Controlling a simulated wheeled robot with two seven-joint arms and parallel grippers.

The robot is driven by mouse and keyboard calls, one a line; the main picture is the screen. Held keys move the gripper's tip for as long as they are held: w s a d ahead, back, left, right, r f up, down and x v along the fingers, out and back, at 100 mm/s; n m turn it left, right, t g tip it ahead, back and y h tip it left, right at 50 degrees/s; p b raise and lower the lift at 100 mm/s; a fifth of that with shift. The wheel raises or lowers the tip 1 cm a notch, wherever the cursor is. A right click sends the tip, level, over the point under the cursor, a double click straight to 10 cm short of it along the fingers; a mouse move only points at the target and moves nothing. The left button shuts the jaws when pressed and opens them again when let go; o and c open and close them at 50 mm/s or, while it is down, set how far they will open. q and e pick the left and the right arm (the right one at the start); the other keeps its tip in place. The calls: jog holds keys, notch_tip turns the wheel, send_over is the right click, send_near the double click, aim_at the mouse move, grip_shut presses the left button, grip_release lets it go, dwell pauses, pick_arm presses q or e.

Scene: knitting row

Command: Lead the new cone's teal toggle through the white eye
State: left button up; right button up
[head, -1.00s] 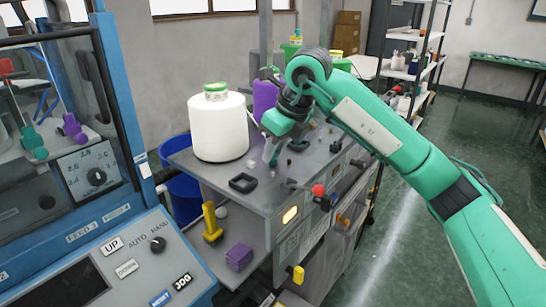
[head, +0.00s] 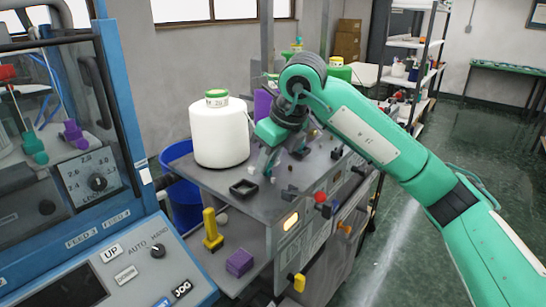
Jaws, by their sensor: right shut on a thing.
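A white yarn cone (head: 219,137) with a green-rimmed top (head: 216,98) stands upright on a grey cart top (head: 222,186). My right gripper (head: 268,168) is low over this top, just right of the cone, with fingers pointing down. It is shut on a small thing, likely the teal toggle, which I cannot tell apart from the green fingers. I cannot make out the white eye for certain. My left gripper is not in view.
A purple cone (head: 262,104) stands behind my right gripper. A black square holder (head: 243,188) lies on the cart top. A yellow piece (head: 212,230) and a purple block (head: 239,262) sit on the lower shelf. A blue bin (head: 184,205) stands behind.

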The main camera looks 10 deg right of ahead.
jog(key=shift+s+a, duration=0.3)
jog(key=shift+a, duration=0.1)
jog(key=shift+s+a, duration=0.35)
jog(key=shift+a, duration=0.15)
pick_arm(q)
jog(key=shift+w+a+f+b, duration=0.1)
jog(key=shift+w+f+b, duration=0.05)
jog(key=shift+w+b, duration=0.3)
pick_arm(e)
jog(key=shift+s+a, duration=0.5)
jog(key=shift+a, duration=0.15)
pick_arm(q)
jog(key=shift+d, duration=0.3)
